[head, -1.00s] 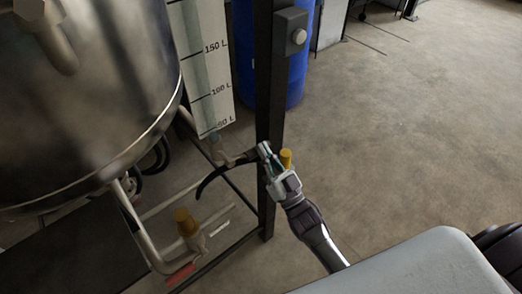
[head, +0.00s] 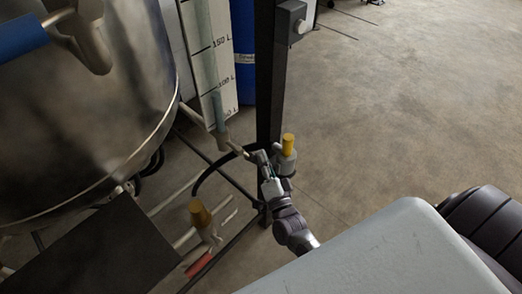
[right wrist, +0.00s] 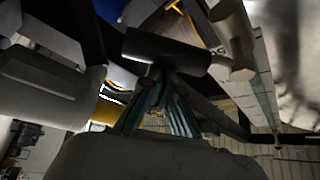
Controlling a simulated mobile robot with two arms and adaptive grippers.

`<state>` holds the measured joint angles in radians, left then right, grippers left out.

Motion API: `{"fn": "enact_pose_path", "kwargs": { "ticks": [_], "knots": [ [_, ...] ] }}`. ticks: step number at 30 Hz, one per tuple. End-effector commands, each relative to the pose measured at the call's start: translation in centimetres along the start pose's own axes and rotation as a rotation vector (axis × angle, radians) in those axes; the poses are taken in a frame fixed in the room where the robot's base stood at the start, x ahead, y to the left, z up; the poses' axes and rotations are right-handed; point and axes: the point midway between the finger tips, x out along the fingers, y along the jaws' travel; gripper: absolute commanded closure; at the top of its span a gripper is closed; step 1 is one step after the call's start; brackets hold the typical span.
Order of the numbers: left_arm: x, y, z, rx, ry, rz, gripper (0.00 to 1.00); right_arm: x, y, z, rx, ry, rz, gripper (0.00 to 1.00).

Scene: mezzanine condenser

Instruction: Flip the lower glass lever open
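The sight glass (head: 208,75) is a pale tube in front of the litre scale, with a small grey-tan valve (head: 222,136) at its foot. The lower glass lever (head: 239,150) reaches from this valve towards my right gripper. My right gripper (head: 260,160) is at the lever's outer end, in front of the black post. In the right wrist view, the dark lever handle (right wrist: 165,50) lies across the fingertips, beside the tan valve body (right wrist: 232,42). The fingers (right wrist: 160,108) are close to the handle; their grip is unclear. My left gripper is not in view.
The steel tank (head: 90,120) fills the left. A black post (head: 268,80) stands behind the gripper. A yellow-capped fitting (head: 288,145) is just right of it. Another yellow-capped valve (head: 200,213) with a red handle (head: 199,264) is below. Floor is free at right.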

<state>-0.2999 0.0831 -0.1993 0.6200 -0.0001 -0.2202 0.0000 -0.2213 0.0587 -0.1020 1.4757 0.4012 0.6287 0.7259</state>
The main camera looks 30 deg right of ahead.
Motion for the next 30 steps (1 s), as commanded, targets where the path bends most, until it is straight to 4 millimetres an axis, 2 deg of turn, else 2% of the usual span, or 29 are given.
{"fn": "enact_pose_path", "kwargs": {
  "ticks": [1,15,30],
  "knots": [
    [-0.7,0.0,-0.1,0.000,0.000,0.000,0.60,-0.2,-0.3,0.4,0.043,-0.003,0.026,1.00],
    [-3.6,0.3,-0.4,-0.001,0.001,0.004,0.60,-1.8,-0.4,3.2,0.377,-0.003,0.223,1.00],
    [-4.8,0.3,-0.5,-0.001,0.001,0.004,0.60,-2.5,-0.6,4.4,0.515,-0.004,0.305,1.00]
  ]
}}
